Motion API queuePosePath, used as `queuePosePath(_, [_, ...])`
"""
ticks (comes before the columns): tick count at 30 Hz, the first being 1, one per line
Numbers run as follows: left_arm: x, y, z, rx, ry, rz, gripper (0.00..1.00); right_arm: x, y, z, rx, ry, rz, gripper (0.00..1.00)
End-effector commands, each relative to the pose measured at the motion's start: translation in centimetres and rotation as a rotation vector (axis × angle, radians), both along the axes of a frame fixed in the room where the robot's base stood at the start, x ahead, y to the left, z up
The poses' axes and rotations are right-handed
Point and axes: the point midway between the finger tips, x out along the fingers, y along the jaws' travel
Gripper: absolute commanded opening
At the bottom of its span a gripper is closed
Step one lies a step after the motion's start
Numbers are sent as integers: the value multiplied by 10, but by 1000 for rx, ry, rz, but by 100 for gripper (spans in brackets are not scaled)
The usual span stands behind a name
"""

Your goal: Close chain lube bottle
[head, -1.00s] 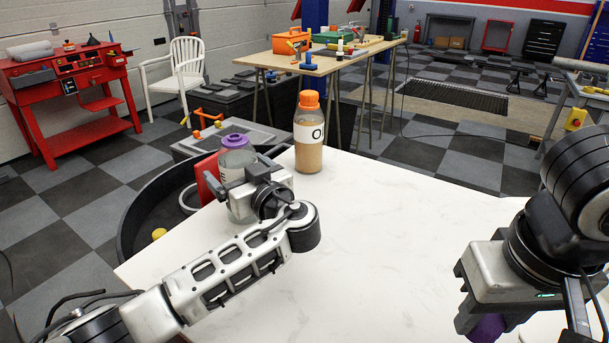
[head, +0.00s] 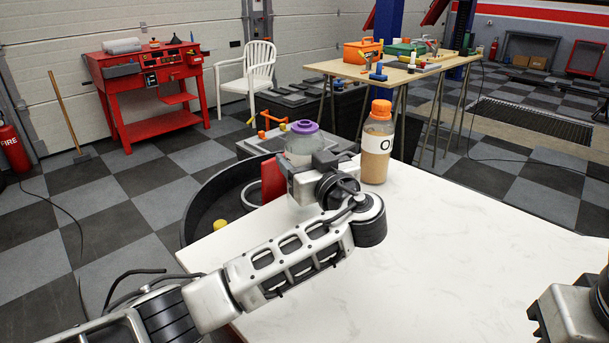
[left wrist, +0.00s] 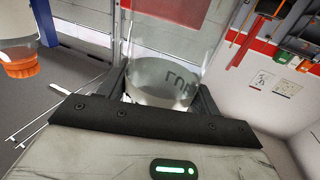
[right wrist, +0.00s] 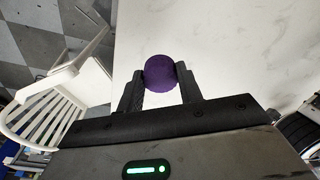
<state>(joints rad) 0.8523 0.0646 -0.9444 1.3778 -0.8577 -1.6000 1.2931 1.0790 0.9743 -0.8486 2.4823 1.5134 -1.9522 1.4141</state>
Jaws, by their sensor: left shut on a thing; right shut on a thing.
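The chain lube bottle (head: 299,149) stands at the far left edge of the white table (head: 440,240), clear with a purple ring at its top. My left gripper (head: 303,178) is shut around its body. The left wrist view shows the clear bottle wall (left wrist: 168,84) with dark lettering between the fingers. The bottle's opening is too small to make out. My right gripper (right wrist: 160,86) is shut on a round purple cap (right wrist: 160,72), held over the white surface. In the head view only part of the right gripper's body (head: 572,318) shows, at the lower right edge.
A bottle with an orange cap (head: 377,148) and brown contents stands just right of the lube bottle. A red panel (head: 271,180) and a black round tray (head: 208,205) lie beyond the table's left edge. The table's middle is clear.

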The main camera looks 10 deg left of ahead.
Motion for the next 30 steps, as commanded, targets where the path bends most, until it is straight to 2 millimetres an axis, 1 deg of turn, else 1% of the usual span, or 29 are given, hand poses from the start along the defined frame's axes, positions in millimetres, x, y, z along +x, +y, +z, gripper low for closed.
queuePosePath(1, [-5,-9,11,-8,-8,-7,35,0,0,-4,0,0,0,15])
queuePosePath(6, [-30,-34,51,-9,-8,-8,35,0,0,-10,0,0,0,15])
queuePosePath(8, [-39,-42,64,-7,-7,-7,35,0,0,-13,0,0,0,15])
queuePosePath(9, [-47,-52,67,-6,-5,-9,35,0,0,-16,0,0,0,15])
queuePosePath(12, [-64,-69,77,-5,-3,-6,35,0,0,-20,0,0,0,15])
queuePosePath(15, [-78,-83,87,-5,-4,-5,35,0,0,-23,0,0,0,15])
queuePosePath(18, [-87,-92,94,-3,-3,-4,35,0,0,-25,0,0,0,15])
queuePosePath(24, [-96,-101,100,0,-3,-2,35,0,0,-26,0,0,0,15])
queuePosePath(30, [-97,-102,101,0,-3,-1,35,0,0,-26,0,0,0,15])
